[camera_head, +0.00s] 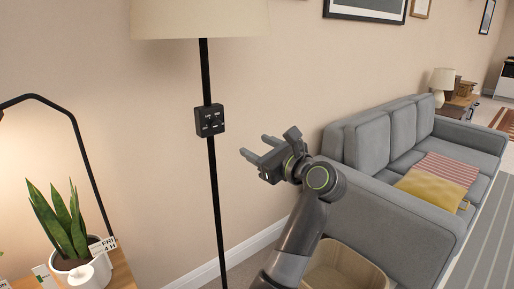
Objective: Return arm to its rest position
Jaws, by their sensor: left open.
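My left gripper (254,146) is raised in the middle of the view, its arm rising from the bottom edge. Its two fingers are apart, pointing left towards the floor lamp's black pole (213,185), and nothing is between them. A gap shows in the picture between the fingertips and the pole. My right gripper is not in view.
A grey sofa (391,220) with a yellow and pink cushion (437,182) stands at the right. A light wooden bin (345,268) is beside my arm. A potted plant (66,222) stands on a wooden table (121,271) at lower left. The lampshade (199,18) hangs above.

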